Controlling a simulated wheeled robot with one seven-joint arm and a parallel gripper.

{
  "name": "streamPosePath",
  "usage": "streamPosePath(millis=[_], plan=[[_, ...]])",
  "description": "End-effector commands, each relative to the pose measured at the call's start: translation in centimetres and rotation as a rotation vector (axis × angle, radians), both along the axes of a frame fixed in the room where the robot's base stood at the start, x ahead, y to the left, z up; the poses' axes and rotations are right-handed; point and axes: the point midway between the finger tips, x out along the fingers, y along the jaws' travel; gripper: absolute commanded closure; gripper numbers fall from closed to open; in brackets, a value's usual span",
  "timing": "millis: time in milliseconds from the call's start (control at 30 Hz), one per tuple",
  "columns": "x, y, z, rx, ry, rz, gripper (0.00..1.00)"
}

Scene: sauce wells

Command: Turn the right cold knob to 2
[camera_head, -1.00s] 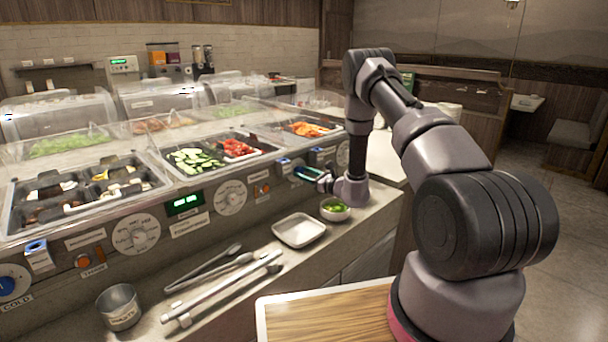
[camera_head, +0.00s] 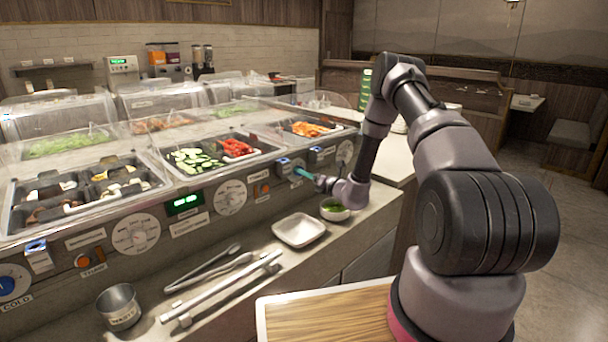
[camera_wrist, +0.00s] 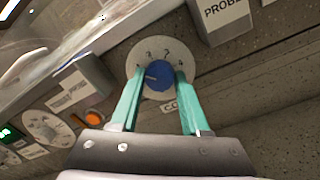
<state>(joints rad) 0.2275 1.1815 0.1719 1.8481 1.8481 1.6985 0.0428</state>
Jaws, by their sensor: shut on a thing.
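The right cold knob is blue (camera_wrist: 158,75) on a pale round dial (camera_wrist: 178,54) with small dark numbers around it. In the wrist view it sits between the two teal fingers of my gripper (camera_wrist: 158,90), which is shut on it. A pale mark shows on the knob's left side; the numeral it points at is too small to read surely. The label below the dial is partly covered by a finger. In the head view my gripper (camera_head: 304,173) reaches the counter's front panel from the right, and the knob is not clear there.
A box marked PROBE (camera_wrist: 219,18) stands close at the dial's upper right. A grey box (camera_wrist: 92,76) is at its left. A bowl of green food (camera_head: 334,210) sits under my wrist, beside a white tray (camera_head: 299,230). Tongs (camera_head: 210,268) lie on the ledge.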

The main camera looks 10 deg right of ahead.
Motion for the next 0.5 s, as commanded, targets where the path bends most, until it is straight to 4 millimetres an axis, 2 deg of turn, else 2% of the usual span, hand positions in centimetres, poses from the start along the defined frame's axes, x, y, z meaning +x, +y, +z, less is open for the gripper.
streamPosePath(millis=[500], plan=[[-0.11, -0.02, -0.24, 0.401, 0.259, -0.001, 1.00]])
